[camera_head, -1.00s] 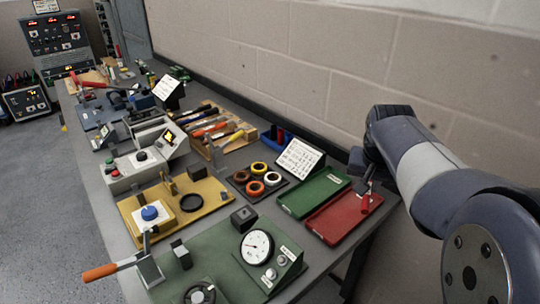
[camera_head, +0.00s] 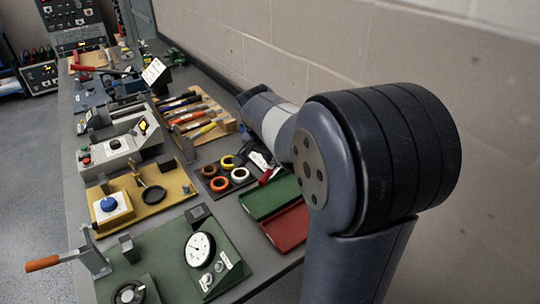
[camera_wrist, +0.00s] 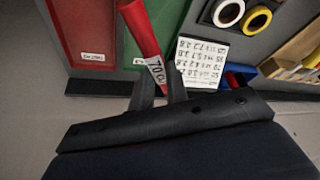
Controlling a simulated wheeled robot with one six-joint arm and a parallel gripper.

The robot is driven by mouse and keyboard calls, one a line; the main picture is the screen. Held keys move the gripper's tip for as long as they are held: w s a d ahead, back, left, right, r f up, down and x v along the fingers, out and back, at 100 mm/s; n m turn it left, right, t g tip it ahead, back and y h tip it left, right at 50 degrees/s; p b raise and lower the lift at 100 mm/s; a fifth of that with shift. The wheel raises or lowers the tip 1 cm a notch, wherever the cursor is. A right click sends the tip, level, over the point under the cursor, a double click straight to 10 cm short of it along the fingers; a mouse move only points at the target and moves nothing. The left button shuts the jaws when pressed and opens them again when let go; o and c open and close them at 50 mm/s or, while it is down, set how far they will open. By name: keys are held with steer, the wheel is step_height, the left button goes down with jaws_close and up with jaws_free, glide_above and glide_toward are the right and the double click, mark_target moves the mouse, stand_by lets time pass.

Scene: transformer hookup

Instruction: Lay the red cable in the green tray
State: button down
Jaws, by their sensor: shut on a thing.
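My gripper (camera_wrist: 158,85) is shut on the red cable (camera_wrist: 140,28), a short, stiff red piece with a white tag marked 70. In the wrist view the cable slants up and left across the green tray (camera_wrist: 176,20). In the head view the red cable (camera_head: 265,178) shows at the far end of the green tray (camera_head: 262,204), held above it. My arm hides part of the tray. I cannot tell how high the cable is. The bare part of the tray looks empty.
The red tray (camera_head: 288,230) lies beside the green one, nearer the head camera, partly behind my arm. A white printed card (camera_wrist: 203,62) stands close to my gripper. Tape rolls (camera_head: 220,184) lie left of the green tray. A block wall runs behind the bench.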

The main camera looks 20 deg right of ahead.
steer(key=m+p, duration=0.1)
steer(key=m, duration=0.1)
steer(key=w+f+m+g+p, duration=0.1)
steer(key=m, duration=0.1)
steer(key=f+m+g+h+p, duration=0.1)
steer(key=m, duration=0.1)
steer(key=shift+w, duration=0.2)
steer(key=shift+a, duration=0.1)
steer(key=b, duration=1)
glide_toward(274, 196)
steer(key=x, duration=0.6)
steer(key=shift+w+r, duration=0.1)
steer(key=shift+f+b, duration=0.25)
steer(key=shift+b, duration=0.15)
stand_by(0.7)
steer(key=c, duration=1.3)
jaws_free()
step_height(274, 196, up, 7)
steer(key=p, duration=0.4)
steer(key=shift+p, duration=0.3)
